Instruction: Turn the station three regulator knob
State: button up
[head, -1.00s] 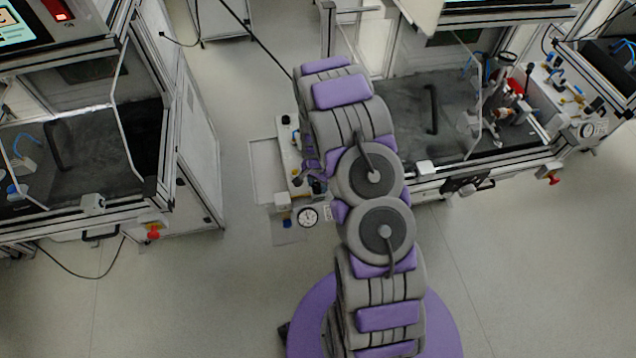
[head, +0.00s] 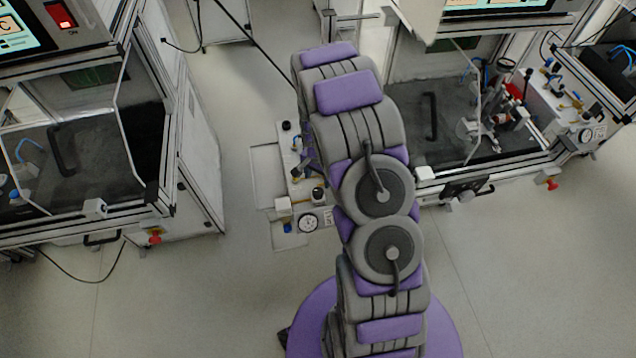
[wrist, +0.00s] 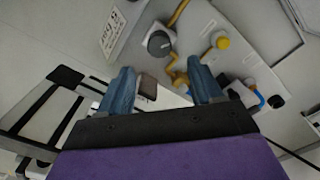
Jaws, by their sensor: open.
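A dark grey round knob (wrist: 160,43) sits on a white panel in the wrist view, beside brass-coloured piping. My gripper (wrist: 160,66) has its two blue fingers spread apart with nothing between them. The knob lies beyond the fingertips, roughly between their lines, and appears apart from them. In the head view, a dark knob (head: 318,194) shows on the white panel (head: 296,187), just left of my arm and above a round gauge (head: 308,222). My arm hides part of this panel, and I cannot make out my gripper there. I cannot read a station number.
A yellow cap (wrist: 222,42) and a brown-grey block (wrist: 147,87) are near the fingers. A printed label plate (wrist: 112,35) stands beside the knob. Framed machines flank the panel, one left (head: 190,150) and one right (head: 520,165). Open floor lies in front.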

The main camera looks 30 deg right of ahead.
notch_tip(320, 180, up, 10)
jog(key=shift+f+p, duration=0.2)
jog(key=shift+p, duration=0.25)
jog(key=s+a+r+n, duration=0.3)
jog(key=s+a+r, duration=0.1)
jog(key=s+r, duration=0.25)
jog(key=s+a+r+n, duration=0.2)
jog(key=s+a+r, duration=0.35)
jog(key=r, duration=0.25)
jog(key=s+a+r+n+g, duration=0.1)
jog(key=s+a+r+n, duration=0.1)
jog(key=s, duration=0.8)
jog(key=s+a+r+n+b, duration=0.1)
jog(key=s+a+r+n, duration=0.2)
jog(key=s, duration=0.7)
jog(key=shift+s+r+n+g+b, duration=0.2)
jog(key=shift+r+n+g+b, duration=0.15)
jog(key=shift+r+n, duration=0.55)
jog(key=shift+f, duration=0.1)
jog(key=shift+d, duration=0.15)
